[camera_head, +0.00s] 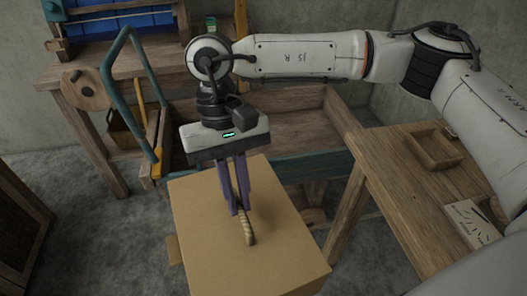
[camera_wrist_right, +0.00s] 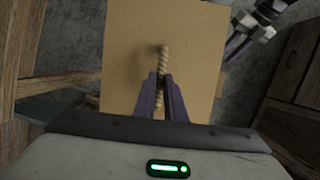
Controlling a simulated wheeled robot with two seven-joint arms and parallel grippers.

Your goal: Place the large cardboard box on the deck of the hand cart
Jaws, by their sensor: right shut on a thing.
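The large cardboard box (camera_head: 205,245) is in the front middle of the head view, with a rope handle (camera_head: 247,232) on its top. My right gripper (camera_head: 238,212) points down and is shut on this handle. The right wrist view shows the fingers (camera_wrist_right: 161,88) around the rope (camera_wrist_right: 164,58), above the box top (camera_wrist_right: 200,60). The hand cart has a teal tube handle (camera_head: 108,70) and a wooden deck with low sides (camera_head: 300,135); it stands just behind the box. The box's underside is hidden. My left gripper (camera_wrist_right: 237,42) shows partly at the upper right of the wrist view.
A wooden table (camera_head: 375,165) with a small wooden tray (camera_head: 435,150) and a paper card (camera_head: 470,222) stands at the right. A wooden bench with a blue loom part (camera_head: 120,30) is at the back left. A dark wooden cabinet (camera_head: 18,240) is at the left edge.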

